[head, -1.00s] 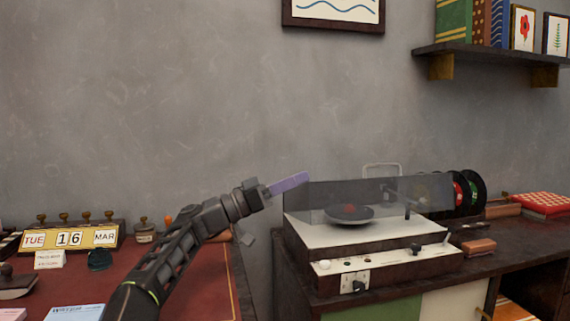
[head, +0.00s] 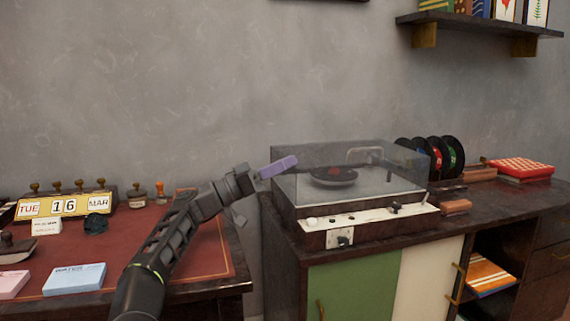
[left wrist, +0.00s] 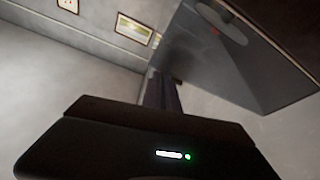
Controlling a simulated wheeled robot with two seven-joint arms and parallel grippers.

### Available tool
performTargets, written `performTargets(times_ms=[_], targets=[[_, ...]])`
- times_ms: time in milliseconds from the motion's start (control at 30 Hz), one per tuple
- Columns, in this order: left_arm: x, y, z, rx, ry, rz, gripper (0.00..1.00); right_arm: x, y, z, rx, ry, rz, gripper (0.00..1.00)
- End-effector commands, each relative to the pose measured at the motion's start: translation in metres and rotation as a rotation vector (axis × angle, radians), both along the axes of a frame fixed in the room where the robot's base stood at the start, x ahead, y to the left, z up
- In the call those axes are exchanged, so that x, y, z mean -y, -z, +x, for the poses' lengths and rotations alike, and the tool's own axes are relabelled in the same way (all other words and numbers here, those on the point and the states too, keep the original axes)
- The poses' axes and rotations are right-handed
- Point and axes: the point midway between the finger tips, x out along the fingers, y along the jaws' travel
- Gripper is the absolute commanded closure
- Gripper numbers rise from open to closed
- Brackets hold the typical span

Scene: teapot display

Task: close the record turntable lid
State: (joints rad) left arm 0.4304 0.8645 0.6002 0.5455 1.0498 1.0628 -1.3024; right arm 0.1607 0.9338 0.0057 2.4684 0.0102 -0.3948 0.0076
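The record turntable (head: 370,219) stands on the cabinet, with a dark wooden base and a pale front strip. Its clear lid (head: 405,174) is lowered over the deck, and its lower edge looks level with the base; I cannot tell a small gap. Through it show a black record with a red label (head: 334,175) and the tonearm. My left gripper (head: 277,166), with purple fingers, is at the lid's upper left edge; I cannot tell whether they touch. The fingers look shut together, with nothing between them. The lid also shows in the left wrist view (left wrist: 245,75). My right gripper is out of view.
A red-topped desk (head: 205,255) with a calendar, stamps and boxes stands to the left, across a narrow gap. Several upright records (head: 452,155) and a red checkered box (head: 520,168) stand right of the turntable. A wall shelf (head: 480,25) hangs above.

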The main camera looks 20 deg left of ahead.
Motion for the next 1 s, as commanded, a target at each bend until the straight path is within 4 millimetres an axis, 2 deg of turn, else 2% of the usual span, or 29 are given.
performTargets(times_ms=[33, 167, 400, 567, 1000], targets=[[-0.001, 0.015, 0.002, -0.020, 0.003, 0.013, 1.00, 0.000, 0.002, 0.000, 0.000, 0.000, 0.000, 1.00], [-0.010, 0.021, -0.003, -0.022, 0.001, 0.012, 1.00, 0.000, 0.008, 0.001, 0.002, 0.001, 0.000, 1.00], [-0.038, 0.026, -0.028, -0.012, -0.004, 0.008, 1.00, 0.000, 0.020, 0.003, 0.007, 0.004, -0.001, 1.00], [-0.053, 0.027, -0.042, -0.006, -0.002, 0.004, 1.00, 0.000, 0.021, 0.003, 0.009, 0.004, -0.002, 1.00], [-0.057, 0.025, -0.047, 0.001, 0.000, 0.002, 1.00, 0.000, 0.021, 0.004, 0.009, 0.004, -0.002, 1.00]])
